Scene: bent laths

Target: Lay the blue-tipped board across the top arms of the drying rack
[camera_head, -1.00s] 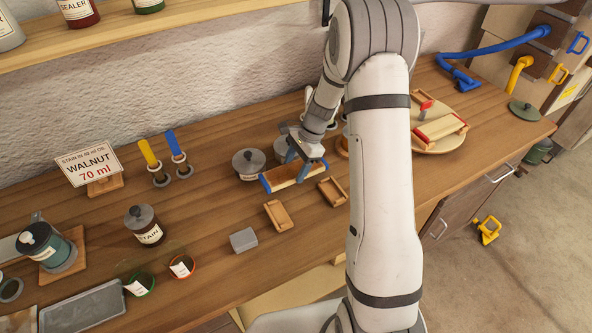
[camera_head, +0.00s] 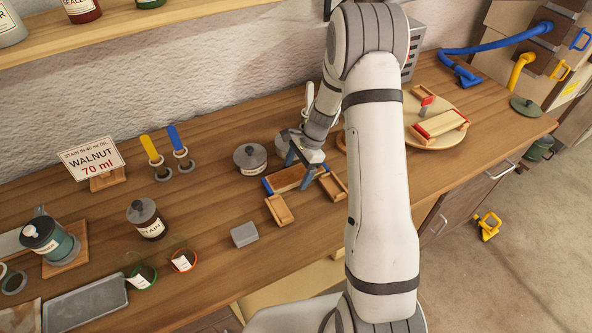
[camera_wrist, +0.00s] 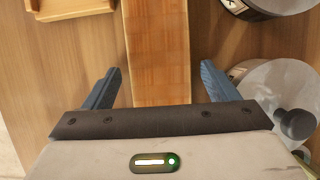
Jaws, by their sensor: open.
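The blue-tipped board (camera_head: 285,181) lies on the bench, a flat brown strip with a blue end at its left. In the wrist view the board (camera_wrist: 157,45) runs up the middle of the picture, its blue tips not visible there. My gripper (camera_head: 298,174) is over the board. In the wrist view my gripper (camera_wrist: 160,68) is open, one finger on each side of the board with a gap on both sides. I cannot make out the drying rack for certain; a grey slotted thing (camera_head: 412,50) stands partly hidden behind my arm.
Small wooden trays (camera_head: 279,209) lie close in front of the board. A lidded tin (camera_head: 250,159) stands just behind its left end. A grey block (camera_head: 244,234) lies further forward. A round board (camera_head: 447,116) with red-edged pieces is to the right.

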